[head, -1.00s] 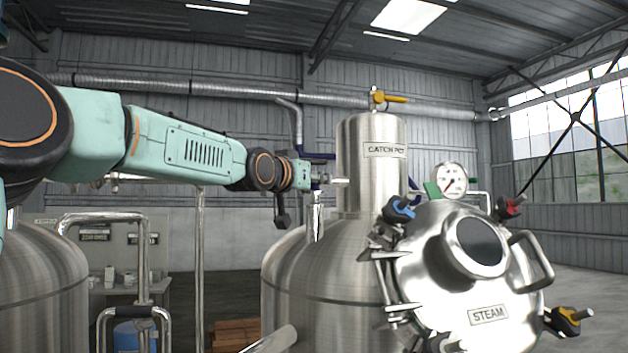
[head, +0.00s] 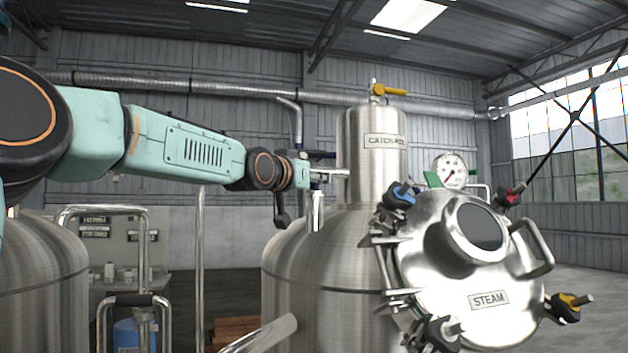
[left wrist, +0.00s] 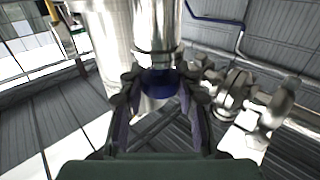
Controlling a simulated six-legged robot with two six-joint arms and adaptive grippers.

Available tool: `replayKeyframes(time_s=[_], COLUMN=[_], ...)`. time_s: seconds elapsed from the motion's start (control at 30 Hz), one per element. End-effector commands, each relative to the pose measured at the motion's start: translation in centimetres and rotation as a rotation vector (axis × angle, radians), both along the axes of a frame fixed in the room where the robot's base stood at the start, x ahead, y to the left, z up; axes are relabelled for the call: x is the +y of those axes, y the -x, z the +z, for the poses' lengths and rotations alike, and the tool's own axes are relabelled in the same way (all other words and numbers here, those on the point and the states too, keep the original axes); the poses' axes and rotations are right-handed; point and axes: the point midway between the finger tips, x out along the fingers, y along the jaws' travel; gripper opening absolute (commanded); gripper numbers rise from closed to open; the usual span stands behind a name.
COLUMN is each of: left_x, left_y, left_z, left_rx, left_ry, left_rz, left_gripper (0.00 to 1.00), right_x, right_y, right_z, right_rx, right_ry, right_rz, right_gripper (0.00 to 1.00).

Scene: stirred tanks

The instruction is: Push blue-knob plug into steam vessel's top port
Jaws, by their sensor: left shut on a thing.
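My left gripper (head: 312,183) is at the end of the arm from the left, beside the catch pot's left wall. In the left wrist view, its dark fingers (left wrist: 160,105) are shut on the blue knob (left wrist: 159,82) of the plug. A bright steel cylinder (left wrist: 157,28) stands right beyond the knob; I cannot tell whether it is plug or port. The steam vessel (head: 320,270) has a round lid (head: 430,290) labelled STEAM facing me. A short upright steel stub (head: 317,212) rises from its shoulder just below the gripper. My right gripper is not in view.
The catch pot (head: 372,175) with a yellow-handled valve (head: 388,90) stands close right of the gripper. A pressure gauge (head: 450,171) and clamps with blue (head: 398,196), red (head: 511,194) and yellow knobs surround the lid. Another tank (head: 40,280) and steel rails (head: 143,260) are at left.

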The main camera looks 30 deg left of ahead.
Motion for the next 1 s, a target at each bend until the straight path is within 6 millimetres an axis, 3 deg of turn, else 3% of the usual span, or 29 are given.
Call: replayKeyframes(time_s=[0.07,0.1,0.37,0.77,1.0], left_x=[0.0,0.0,0.0,0.0,0.0], left_y=[0.0,0.0,0.0,0.0,0.0], left_z=[-0.2,-0.2,-0.1,0.0,1.3], left_rx=[-0.001,-0.001,-0.001,0.001,0.000], left_ry=[0.000,0.000,0.000,0.000,-0.001], left_rz=[0.000,0.000,0.000,0.000,0.000], left_gripper=[0.00,0.35,0.57,0.59,0.59], right_x=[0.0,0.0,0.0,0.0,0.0], right_y=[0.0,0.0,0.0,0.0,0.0], right_z=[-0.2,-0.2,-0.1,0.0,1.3], right_rx=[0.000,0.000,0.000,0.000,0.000], right_ry=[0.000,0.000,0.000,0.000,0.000], right_rz=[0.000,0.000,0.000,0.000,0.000], right_gripper=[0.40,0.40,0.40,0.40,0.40])
